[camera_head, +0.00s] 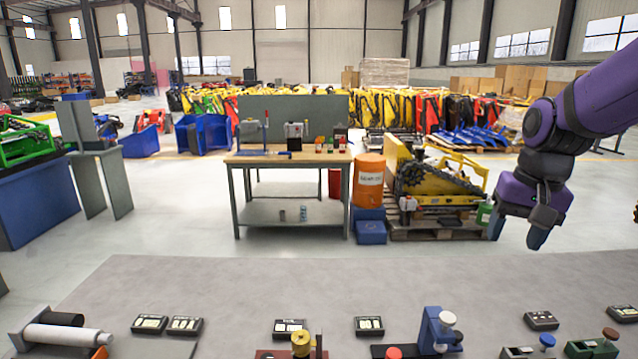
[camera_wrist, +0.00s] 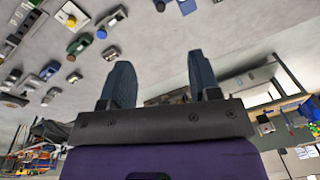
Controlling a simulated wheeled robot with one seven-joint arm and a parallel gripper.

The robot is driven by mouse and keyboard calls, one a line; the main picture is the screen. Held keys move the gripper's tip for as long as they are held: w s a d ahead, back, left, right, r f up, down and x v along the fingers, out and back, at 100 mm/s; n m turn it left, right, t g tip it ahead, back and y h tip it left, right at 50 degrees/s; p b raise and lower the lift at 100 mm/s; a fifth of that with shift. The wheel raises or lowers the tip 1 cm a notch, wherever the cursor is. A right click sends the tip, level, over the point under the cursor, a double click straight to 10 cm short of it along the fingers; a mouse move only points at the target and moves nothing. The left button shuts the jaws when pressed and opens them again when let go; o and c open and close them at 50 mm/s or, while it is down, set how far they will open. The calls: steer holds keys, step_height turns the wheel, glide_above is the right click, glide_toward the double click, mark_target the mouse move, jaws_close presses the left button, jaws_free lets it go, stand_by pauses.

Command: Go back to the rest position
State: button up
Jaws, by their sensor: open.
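My gripper (camera_head: 517,222) is at the right of the head view, on my purple and black arm. It hangs above the far edge of the grey table, with its fingers pointing down. In the wrist view, the two dark blue fingers of my gripper (camera_wrist: 164,82) are spread apart with nothing between them. The grey table (camera_head: 240,290) spans the bottom of the head view. The fingers appear clear of the devices on it.
Along the table's near side stand a blue device (camera_head: 435,325), a brass-topped device (camera_head: 301,342), a white roller (camera_head: 67,338) and several small black boxes. A workbench (camera_head: 290,158), an orange barrel (camera_head: 368,180) and a yellow machine on a pallet stand beyond. The table's far middle is clear.

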steer(key=s+a+r+n+t, duration=0.1)
steer(key=s+r+n+t, duration=0.1)
steer(key=s, duration=0.6)
steer(key=s+r+n+t, duration=0.1)
steer(key=s+r, duration=0.3)
steer(key=s, duration=0.4)
steer(key=shift+a+n+t+h, duration=0.35)
steer(key=shift+n+t+h, duration=0.05)
steer(key=shift+t, duration=0.2)
stand_by(2.0)
